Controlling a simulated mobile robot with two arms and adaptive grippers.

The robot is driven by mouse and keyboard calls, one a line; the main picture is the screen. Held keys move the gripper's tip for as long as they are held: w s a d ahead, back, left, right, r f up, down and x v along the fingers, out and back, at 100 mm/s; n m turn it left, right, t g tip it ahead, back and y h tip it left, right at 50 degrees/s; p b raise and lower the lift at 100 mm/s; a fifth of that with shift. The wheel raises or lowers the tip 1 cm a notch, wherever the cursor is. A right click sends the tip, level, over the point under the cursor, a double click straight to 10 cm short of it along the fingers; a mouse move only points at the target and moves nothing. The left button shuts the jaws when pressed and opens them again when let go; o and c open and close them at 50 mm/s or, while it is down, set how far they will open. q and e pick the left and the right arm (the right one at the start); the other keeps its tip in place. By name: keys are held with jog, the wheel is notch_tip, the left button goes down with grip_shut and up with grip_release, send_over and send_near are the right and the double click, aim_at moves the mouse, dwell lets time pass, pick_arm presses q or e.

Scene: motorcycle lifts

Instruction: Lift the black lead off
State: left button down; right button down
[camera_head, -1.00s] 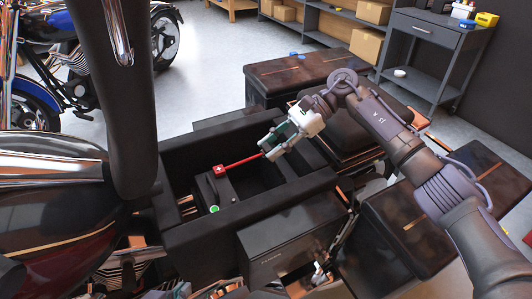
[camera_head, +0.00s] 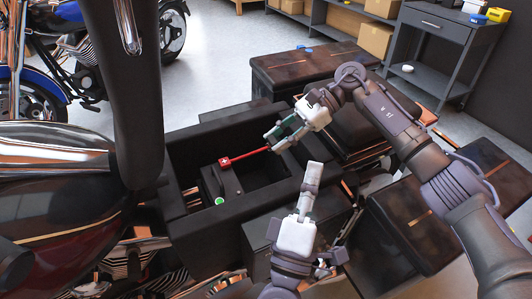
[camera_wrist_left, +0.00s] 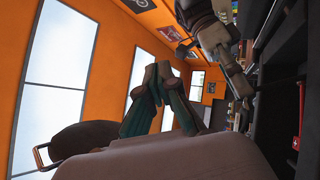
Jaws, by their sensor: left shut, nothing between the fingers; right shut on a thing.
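My right gripper (camera_head: 274,143) is shut on the free end of the red lead (camera_head: 250,154). The lead runs left to a red cap with a white plus (camera_head: 225,163). The battery (camera_head: 234,187) sits in a black open box, with a green round mark (camera_head: 219,201) near its front left. The black lead cannot be told apart from the dark battery top. My left gripper (camera_head: 314,168) is shut and empty, fingers upward, right of the box's front edge. Its fingers (camera_wrist_left: 158,80) fill the middle of the left wrist view, where the red cap (camera_wrist_left: 295,143) shows at the right edge.
The black box's rim (camera_head: 260,212) surrounds the battery. A dark case (camera_head: 310,68) stands behind it. A motorcycle tank (camera_head: 50,165) is at the left. A grey workbench (camera_head: 440,40) stands at the back right. Open floor (camera_head: 225,60) lies behind.

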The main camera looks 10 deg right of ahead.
pick_arm(q)
jog(key=w+a+f+n+y, duration=0.1)
jog(key=f+n+y, duration=0.2)
jog(key=y, duration=0.1)
jog(key=w+a+f+n+y, duration=0.1)
jog(key=w+f+n+y, duration=0.1)
jog(key=n+y, duration=0.1)
jog(key=w+a+f+n+g+y, duration=0.1)
jog(key=w+a+f+n+y, duration=0.1)
jog(key=f+n+y, duration=0.1)
jog(key=shift+a+f+y, duration=0.1)
jog(key=shift+f+y, duration=0.25)
jog(key=shift+y, duration=0.55)
jog(key=shift+w+a+f+y, duration=0.3)
jog(key=shift+f, duration=0.1)
jog(key=x, duration=0.9)
jog(key=shift+w+f+g, duration=0.25)
jog(key=shift+w+g, duration=0.05)
jog(key=shift+w, duration=0.1)
jog(key=shift+a, duration=0.1)
